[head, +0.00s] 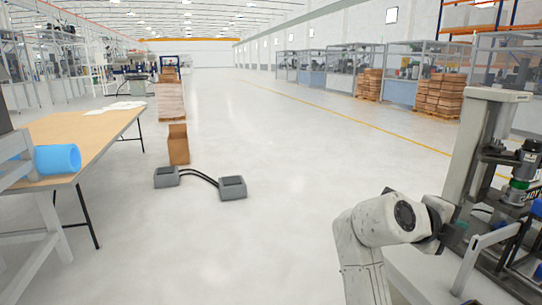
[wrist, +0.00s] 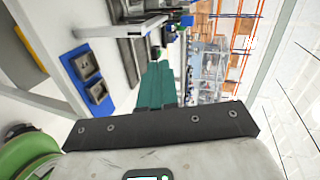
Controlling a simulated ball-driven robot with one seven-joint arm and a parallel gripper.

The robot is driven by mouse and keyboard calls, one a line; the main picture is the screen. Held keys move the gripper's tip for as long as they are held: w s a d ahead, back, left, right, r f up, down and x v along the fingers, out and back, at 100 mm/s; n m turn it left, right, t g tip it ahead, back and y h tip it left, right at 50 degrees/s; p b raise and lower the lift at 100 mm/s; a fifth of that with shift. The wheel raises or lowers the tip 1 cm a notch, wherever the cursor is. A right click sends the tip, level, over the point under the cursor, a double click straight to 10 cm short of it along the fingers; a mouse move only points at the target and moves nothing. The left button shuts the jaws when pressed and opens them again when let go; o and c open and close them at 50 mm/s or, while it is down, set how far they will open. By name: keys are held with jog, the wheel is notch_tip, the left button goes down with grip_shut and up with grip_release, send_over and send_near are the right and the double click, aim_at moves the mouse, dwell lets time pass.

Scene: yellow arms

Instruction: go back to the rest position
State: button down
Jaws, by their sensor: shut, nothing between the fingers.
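My gripper (wrist: 157,82) shows in the wrist view as two teal fingers side by side, shut, with nothing seen between them. In the head view my pale arm rises at the lower right and its dark wrist end reaches toward the machine (head: 478,140) at the right edge. The fingers are mostly hidden there. In the wrist view a blue tray (wrist: 68,62) with dark square parts lies on a pale surface left of the fingers, apart from them.
A wooden-topped table (head: 95,130) with a blue cylinder (head: 58,158) stands at left. A brown box (head: 178,145) and two grey blocks (head: 232,187) joined by a cable sit on the floor. Stacked pallets (head: 442,95) stand far right. The middle floor is clear.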

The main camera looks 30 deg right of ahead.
jog(key=a+f+n+t+y, duration=0.3)
jog(key=a+f+n, duration=0.2)
jog(key=f+n, duration=0.55)
jog(key=a+f+n+t+y, duration=0.25)
jog(key=a+f+n, duration=0.35)
jog(key=f+n, duration=0.45)
jog(key=s+a+f+n+g+y, duration=0.1)
jog(key=s+a+f+n+y, duration=0.7)
jog(key=s+a+f+n, duration=0.4)
jog(key=a+f+n, duration=0.3)
jog(key=a+n, duration=0.1)
jog(key=shift+s+a, duration=0.3)
jog(key=shift+s, duration=0.1)
jog(key=shift+f+g, duration=0.1)
jog(key=shift+g, duration=0.15)
